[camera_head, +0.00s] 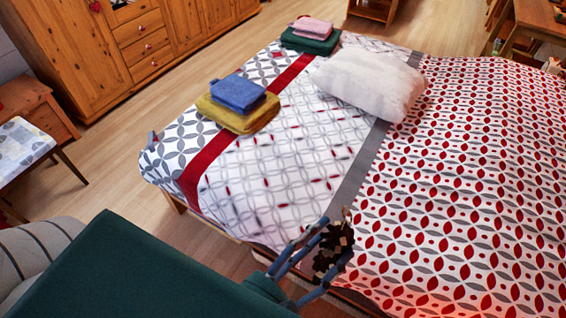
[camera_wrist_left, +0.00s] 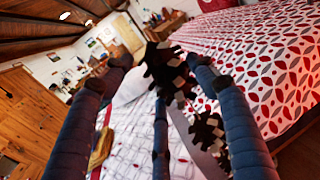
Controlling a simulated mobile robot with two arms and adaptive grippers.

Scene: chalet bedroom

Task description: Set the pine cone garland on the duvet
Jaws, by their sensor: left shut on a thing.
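The pine cone garland (camera_head: 335,243), dark brown with pale patches, is in my left gripper (camera_head: 318,250) at the near edge of the bed. The gripper's blue-grey fingers are shut on it. In the left wrist view the garland (camera_wrist_left: 170,76) hangs among the fingers (camera_wrist_left: 160,110), with a second dark bunch lower down. The duvet (camera_head: 460,180), with red and grey leaf shapes on white, spreads over the right of the bed beyond the garland. I cannot tell whether the garland touches it. My right gripper is not in view.
A white pillow (camera_head: 370,84) lies on the bed. A blue folded cloth (camera_head: 238,93) rests on a mustard one (camera_head: 215,115), and pink and green cloths (camera_head: 312,38) lie at the far corner. The duvet's middle is clear. Wooden cabinets (camera_head: 145,45) stand behind.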

